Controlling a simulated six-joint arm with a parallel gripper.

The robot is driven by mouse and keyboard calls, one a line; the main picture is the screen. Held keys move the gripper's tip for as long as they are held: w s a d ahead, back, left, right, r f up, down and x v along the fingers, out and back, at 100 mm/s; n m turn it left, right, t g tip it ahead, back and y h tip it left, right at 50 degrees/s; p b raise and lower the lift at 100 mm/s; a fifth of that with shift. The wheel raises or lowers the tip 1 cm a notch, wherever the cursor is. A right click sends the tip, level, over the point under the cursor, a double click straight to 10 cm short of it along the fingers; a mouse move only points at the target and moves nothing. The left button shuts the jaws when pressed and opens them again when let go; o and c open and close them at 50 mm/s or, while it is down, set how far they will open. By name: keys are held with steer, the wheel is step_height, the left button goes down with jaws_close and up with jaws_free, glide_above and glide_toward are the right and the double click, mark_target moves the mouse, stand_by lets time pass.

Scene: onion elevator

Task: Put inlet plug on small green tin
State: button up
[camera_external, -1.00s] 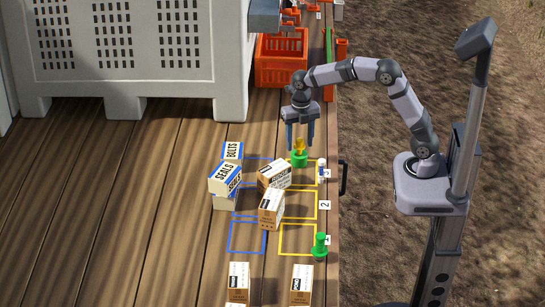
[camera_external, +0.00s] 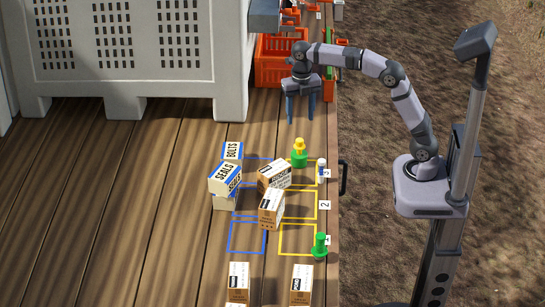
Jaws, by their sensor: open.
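A yellow plug-like piece (camera_external: 300,146), which looks like the inlet plug, stands upright on top of the small green tin (camera_external: 299,160). They are near the right edge of the deck, at the far end of the yellow outlined squares. My gripper (camera_external: 301,118) is open and empty, fingers pointing down, above and apart from the yellow piece. A second green piece (camera_external: 320,245) stands farther down the same edge.
Cardboard boxes (camera_external: 271,209) and white-blue boxes (camera_external: 226,180) stand left of the tin. A small white item (camera_external: 322,171) is close by on its right. An orange crate (camera_external: 278,82) and a big grey bin (camera_external: 140,60) are behind. Bare planks lie to the left.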

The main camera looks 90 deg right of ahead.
steer(key=shift+r, duration=0.45)
steer(key=s+a+f+m, duration=0.5)
steer(key=s+f+m, duration=0.5)
steer(key=m, duration=0.1)
steer(key=s+a+f+m, duration=0.6)
steer(key=s+f+m, duration=0.4)
steer(key=s+m, duration=0.1)
steer(key=shift+s+f+m, duration=0.25)
steer(key=shift+m, duration=0.05)
